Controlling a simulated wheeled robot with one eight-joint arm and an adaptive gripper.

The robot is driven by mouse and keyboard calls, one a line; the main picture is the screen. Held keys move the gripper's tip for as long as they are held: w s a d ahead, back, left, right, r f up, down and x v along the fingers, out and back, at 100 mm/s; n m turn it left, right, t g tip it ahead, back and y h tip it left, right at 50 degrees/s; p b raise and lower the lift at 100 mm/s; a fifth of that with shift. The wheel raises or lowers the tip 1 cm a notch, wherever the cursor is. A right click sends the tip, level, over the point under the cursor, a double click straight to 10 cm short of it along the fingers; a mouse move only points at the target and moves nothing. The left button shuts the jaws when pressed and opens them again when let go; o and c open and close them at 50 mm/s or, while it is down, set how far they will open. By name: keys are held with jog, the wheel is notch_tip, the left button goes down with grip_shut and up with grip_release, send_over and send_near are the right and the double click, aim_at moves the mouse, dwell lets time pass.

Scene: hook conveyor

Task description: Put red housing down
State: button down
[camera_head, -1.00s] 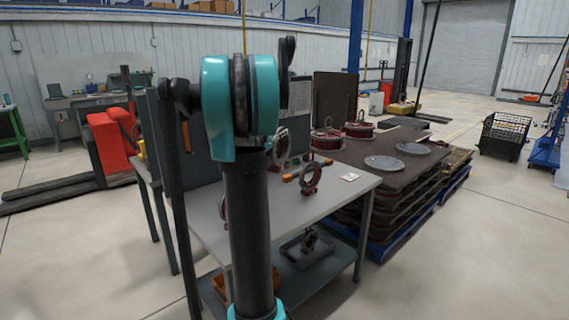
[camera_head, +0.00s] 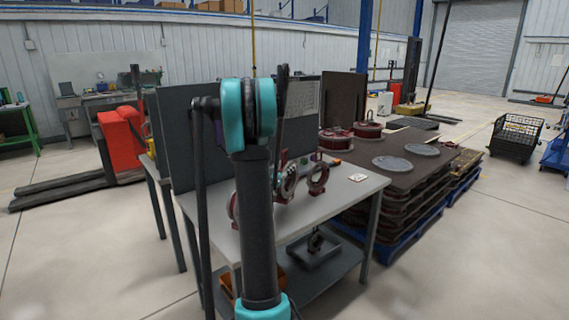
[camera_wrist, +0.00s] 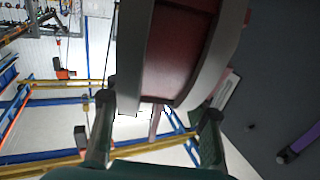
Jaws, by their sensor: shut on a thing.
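A red housing with a grey ring-shaped rim (camera_wrist: 182,55) fills the upper middle of the wrist view. My gripper (camera_wrist: 155,112) is shut on it, with one dark finger on each side. In the head view the held housing (camera_head: 288,184) shows just right of my arm, low over the grey table (camera_head: 345,200). I cannot tell whether it touches the tabletop. My gripper is hidden behind my arm there. A similar red ring-shaped housing (camera_head: 318,177) stands upright close on its right. Another (camera_head: 234,208) is partly hidden at the left of my arm.
A white card (camera_head: 357,178) lies near the table's right end, with bare tabletop in front of it. A dark upright panel (camera_head: 185,130) stands along the table's back left. Stacked dark pallets (camera_head: 385,200) with red housings (camera_head: 368,129) and grey discs (camera_head: 392,163) stand at right.

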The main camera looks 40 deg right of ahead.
aim_at(285, 192)
jog(key=shift+f, duration=1.9)
jog(key=c, duration=0.8)
grip_release()
jog(key=shift+f, duration=0.1)
jog(key=shift+o, duration=0.2)
jog(key=shift+a, duration=0.15)
jog(key=v, duration=0.7)
jog(key=shift+s, duration=0.15)
jog(key=shift+a, duration=0.1)
